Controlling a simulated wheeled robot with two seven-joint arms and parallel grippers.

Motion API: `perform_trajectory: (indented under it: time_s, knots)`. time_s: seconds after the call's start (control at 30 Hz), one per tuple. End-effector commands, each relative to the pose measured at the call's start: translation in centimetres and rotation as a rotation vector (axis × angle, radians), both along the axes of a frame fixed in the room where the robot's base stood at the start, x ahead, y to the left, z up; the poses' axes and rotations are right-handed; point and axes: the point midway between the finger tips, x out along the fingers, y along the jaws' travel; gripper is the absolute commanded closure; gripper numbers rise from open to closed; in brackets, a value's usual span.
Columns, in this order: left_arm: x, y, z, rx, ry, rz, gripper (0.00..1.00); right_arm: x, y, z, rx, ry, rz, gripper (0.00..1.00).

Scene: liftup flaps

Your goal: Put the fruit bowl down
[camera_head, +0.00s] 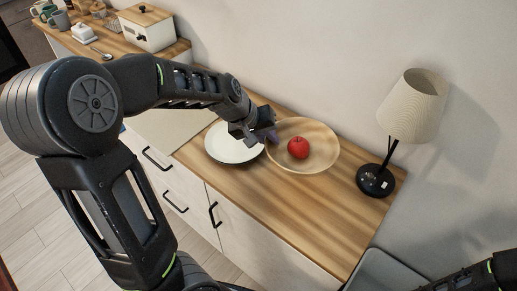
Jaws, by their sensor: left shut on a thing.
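The light wooden fruit bowl (323,153) is right of centre, over the wooden counter top, with a red apple (298,148) in it. The bowl looks about level. I cannot tell whether its base touches the counter. My left gripper (268,136) reaches in from the left and is shut on the bowl's left rim. A small purple patch shows at its fingertips, too small to make out. My right gripper is out of view; only part of my right arm shows at the lower right.
A white plate (232,154) lies on the counter (270,203) just left of the bowl, under my left gripper. A lamp (413,105) stands at the right end. The counter's front middle is clear. A white box (147,28), mugs and a butter dish stand at the far left.

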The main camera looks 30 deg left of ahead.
Motion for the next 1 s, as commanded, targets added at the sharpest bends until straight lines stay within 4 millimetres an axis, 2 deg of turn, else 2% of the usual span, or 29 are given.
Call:
perform_trajectory:
  time_s: [0.1, 0.23, 0.63, 0.9, 1.0]
  knots:
    - [0.0, 0.0, -2.6, 0.000, 0.002, 0.002, 1.00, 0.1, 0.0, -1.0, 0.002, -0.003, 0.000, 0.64]
    - [0.0, 0.0, -4.4, 0.000, 0.001, 0.002, 1.00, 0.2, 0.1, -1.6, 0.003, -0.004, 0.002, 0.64]
    - [0.0, 0.0, -4.9, 0.000, -0.001, 0.001, 1.00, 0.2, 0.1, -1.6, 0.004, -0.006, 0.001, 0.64]
    - [0.0, 0.1, -8.3, -0.001, 0.001, 0.003, 1.00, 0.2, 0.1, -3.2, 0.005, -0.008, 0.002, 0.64]
    - [0.1, 0.1, -8.5, 0.000, -0.001, 0.003, 1.00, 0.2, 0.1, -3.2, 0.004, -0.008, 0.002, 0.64]
